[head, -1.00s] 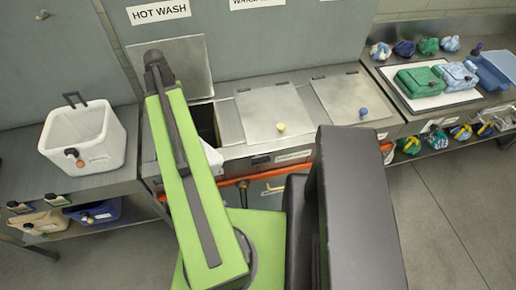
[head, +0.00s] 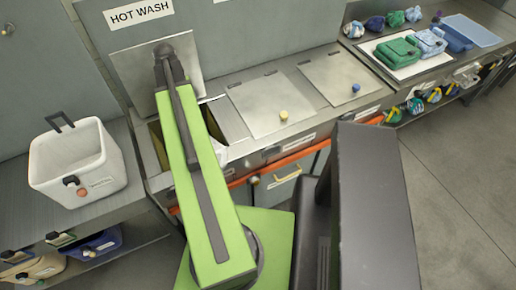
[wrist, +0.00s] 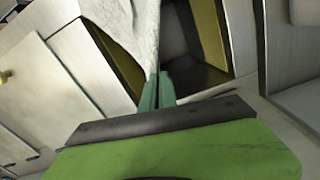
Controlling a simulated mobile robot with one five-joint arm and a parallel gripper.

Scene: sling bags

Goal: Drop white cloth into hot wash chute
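The white cloth (wrist: 125,25) is pinched between the teal fingertips of my gripper (wrist: 157,90) in the wrist view. It spreads away from the fingertips over part of an open chute (wrist: 195,45) with yellowish inner walls and a dark inside. In the head view a small bit of the cloth (head: 221,153) shows just right of my green arm. The hot wash chute (head: 158,143) is open under the HOT WASH sign (head: 139,13), its lid (head: 135,75) raised against the wall. My arm hides the middle of the opening and the gripper in the head view.
Two shut lids with yellow (head: 283,116) and blue (head: 356,88) knobs lie right of the open chute. A white bin (head: 75,165) stands on the left counter. Folded green and blue bags (head: 398,50) lie on the right counter. An orange rail (head: 285,163) runs along the front.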

